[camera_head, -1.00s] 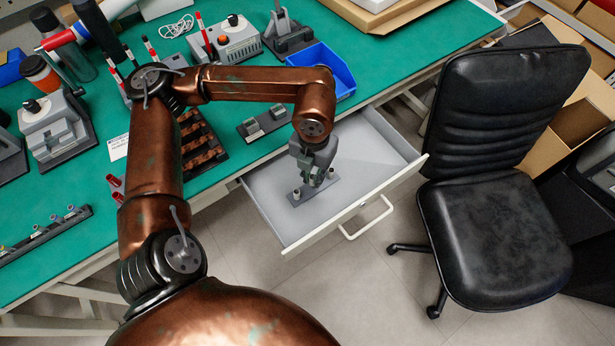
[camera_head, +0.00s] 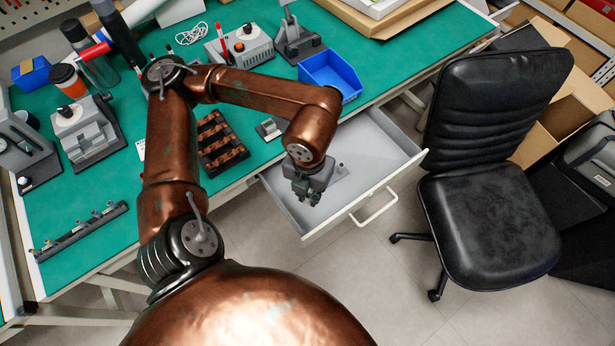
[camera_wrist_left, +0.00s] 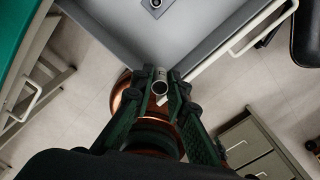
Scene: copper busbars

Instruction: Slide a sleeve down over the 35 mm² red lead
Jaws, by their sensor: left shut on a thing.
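My left gripper (camera_head: 311,199) hangs over the drawer near its front left part. In the left wrist view its fingers (camera_wrist_left: 160,92) are shut on a small silvery tube-shaped sleeve (camera_wrist_left: 160,86), its open end facing the camera. The small grey holder (camera_head: 337,174) lies in the drawer behind the gripper, partly hidden by it, with one small upright piece visible. A red lead (camera_head: 224,30) stands upright by the grey device at the back of the bench; I cannot read its size. The right gripper is out of view.
The white drawer (camera_head: 385,150) is pulled out from the green bench (camera_head: 85,190). A blue bin (camera_head: 330,75), a dark tray with copper pieces (camera_head: 221,145) and a rail of small parts (camera_head: 80,232) are on the bench. A black chair (camera_head: 490,220) stands right of the drawer.

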